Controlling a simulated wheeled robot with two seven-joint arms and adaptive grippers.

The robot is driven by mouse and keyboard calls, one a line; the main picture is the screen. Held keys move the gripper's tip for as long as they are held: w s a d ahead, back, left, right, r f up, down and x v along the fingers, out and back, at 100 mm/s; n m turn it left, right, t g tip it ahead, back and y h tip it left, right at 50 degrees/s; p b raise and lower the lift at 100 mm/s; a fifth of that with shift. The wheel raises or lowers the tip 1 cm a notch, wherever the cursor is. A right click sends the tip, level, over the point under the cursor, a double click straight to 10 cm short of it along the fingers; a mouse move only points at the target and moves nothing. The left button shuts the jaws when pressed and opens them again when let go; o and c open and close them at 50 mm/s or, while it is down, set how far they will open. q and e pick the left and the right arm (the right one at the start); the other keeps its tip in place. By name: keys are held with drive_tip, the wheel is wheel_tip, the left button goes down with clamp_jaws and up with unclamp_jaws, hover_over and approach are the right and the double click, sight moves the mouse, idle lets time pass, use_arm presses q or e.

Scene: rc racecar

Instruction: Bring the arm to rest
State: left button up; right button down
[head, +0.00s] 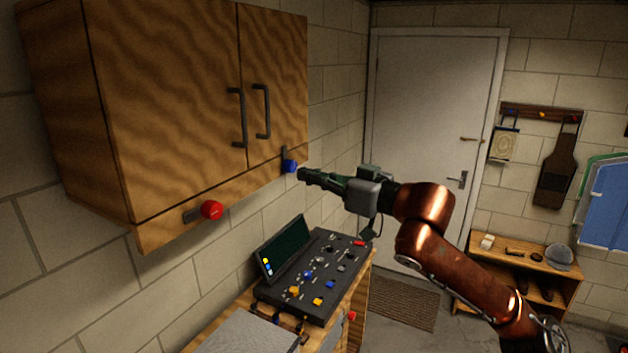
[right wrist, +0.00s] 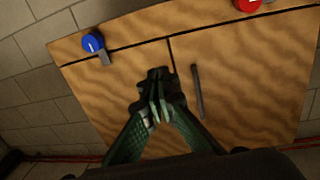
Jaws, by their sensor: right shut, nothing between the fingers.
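My right gripper (head: 312,177) is shut and empty. It is raised in front of the wooden wall cabinet (head: 170,90), close to the blue knob (head: 290,166) at the cabinet's lower right edge. I cannot tell whether it touches the knob in the head view. In the right wrist view my right gripper (right wrist: 160,90) points at the cabinet front (right wrist: 230,80), with the blue knob (right wrist: 93,42) at the upper left and apart from the fingers. My right arm (head: 430,230) reaches in from the lower right. My left gripper is not in view.
A red knob (head: 211,210) sits on the cabinet's lower left edge. Below stands a bench with a black control panel (head: 325,275) and its small screen (head: 285,248). A white door (head: 430,120), a floor mat (head: 403,302) and a low shoe shelf (head: 520,262) are behind.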

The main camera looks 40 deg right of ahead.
drive_tip(key=shift+s+d, duration=0.25)
drive_tip(key=shift+s, duration=0.4)
